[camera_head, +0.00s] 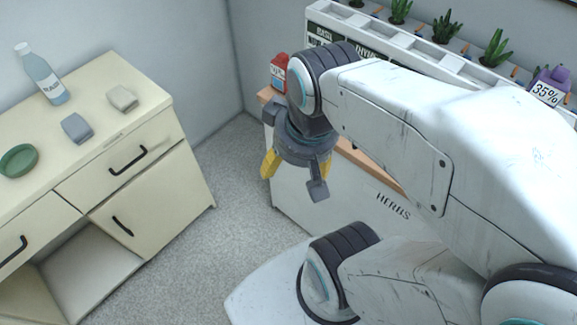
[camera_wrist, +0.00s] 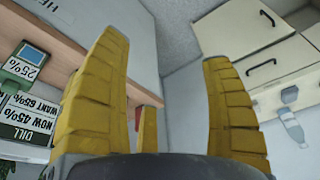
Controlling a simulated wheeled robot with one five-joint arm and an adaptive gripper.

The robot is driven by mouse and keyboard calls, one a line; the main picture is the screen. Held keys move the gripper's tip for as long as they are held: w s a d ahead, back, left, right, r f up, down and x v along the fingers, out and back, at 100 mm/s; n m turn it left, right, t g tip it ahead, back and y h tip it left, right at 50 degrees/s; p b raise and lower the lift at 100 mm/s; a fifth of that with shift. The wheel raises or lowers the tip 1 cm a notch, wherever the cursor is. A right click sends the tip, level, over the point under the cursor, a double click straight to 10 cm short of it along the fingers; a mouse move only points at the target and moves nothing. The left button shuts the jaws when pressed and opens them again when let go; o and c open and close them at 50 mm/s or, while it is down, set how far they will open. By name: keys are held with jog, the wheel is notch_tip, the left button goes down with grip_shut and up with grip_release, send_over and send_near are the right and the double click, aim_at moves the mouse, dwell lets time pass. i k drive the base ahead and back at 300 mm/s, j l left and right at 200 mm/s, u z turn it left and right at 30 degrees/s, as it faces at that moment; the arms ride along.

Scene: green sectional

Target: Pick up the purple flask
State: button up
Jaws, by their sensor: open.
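A purple flask-like object (camera_head: 556,76) stands at the far right of the head view, on the white herb stand, with a "35%" label on its front. The lower part is cut by the label and my arm. My gripper (camera_head: 295,178) hangs in front of the stand, well to the left of the purple object, pointing down. In the wrist view its yellow fingers (camera_wrist: 163,60) are spread apart with nothing between them. I cannot make out the purple object in the wrist view.
The white herb stand (camera_head: 330,18) holds several potted plants. A red container (camera_head: 279,72) stands at its left end. A cream cabinet (camera_head: 150,100) on the left carries a clear bottle (camera_head: 42,76), a green dish (camera_head: 19,160) and two small blocks. Bare floor lies between cabinet and stand.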

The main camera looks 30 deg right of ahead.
aim_at(549, 87)
jog(key=z, duration=2.65)
